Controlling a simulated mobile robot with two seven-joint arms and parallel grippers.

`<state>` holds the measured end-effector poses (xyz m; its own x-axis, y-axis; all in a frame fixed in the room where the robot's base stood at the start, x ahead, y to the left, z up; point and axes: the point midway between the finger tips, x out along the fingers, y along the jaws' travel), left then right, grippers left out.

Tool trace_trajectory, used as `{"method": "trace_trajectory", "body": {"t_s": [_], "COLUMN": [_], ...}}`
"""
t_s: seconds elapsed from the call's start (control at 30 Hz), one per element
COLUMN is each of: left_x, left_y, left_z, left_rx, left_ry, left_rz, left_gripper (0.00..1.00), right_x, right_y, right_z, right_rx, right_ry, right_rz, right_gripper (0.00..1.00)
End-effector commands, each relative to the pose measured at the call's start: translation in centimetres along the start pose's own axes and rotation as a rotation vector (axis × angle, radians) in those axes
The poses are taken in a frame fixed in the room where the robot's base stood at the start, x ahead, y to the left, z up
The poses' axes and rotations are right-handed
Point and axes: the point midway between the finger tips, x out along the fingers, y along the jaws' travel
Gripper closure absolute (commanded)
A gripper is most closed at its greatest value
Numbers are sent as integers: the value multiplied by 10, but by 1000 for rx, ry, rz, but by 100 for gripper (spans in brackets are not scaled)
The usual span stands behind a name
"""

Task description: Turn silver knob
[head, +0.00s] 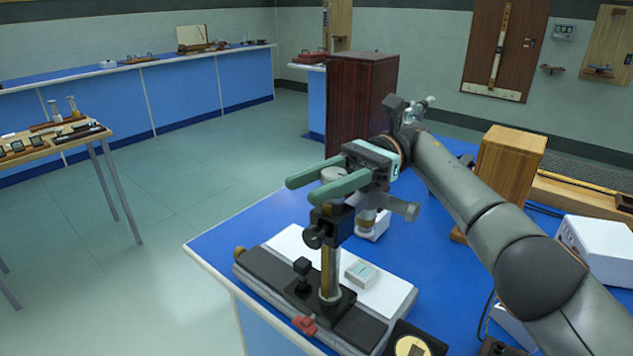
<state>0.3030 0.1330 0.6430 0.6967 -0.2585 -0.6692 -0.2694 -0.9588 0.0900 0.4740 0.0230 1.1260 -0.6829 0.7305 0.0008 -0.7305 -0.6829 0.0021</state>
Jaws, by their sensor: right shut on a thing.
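The silver knob (333,174) is a short grey cylinder, seen partly between the two green fingers of my right gripper (302,189). The fingers are shut on it, one on each side, with their tips reaching past it to the left. The knob is at the top of a black-and-brass instrument (330,255) that stands upright on a dark rail base. Its lower part is hidden by the near finger and the black clamp. My left gripper is not in view.
The instrument stands on a blue bench (220,238) near its left edge. A white sheet (390,292) and small grey box (361,273) lie beside the post. A wooden box (508,165), a dark cabinet (360,105) and a white device (597,248) stand around my arm.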

Motion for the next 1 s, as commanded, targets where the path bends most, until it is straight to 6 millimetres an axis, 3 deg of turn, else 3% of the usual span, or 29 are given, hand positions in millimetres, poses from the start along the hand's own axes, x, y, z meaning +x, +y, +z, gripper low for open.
{"method": "trace_trajectory", "body": {"t_s": [0.57,0.6,0.83,1.0], "left_x": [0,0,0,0], "left_y": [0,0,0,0], "left_z": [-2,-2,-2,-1], "left_rx": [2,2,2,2], "left_ry": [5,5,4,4], "left_rz": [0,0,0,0], "left_gripper": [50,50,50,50], "right_x": [1,1,1,0], "right_y": [0,0,0,0], "right_z": [2,2,1,1], "right_rx": [-5,-5,-3,-2], "right_ry": [-1,-1,0,0], "right_rz": [13,13,11,10], "right_gripper": [100,53,27,26]}}
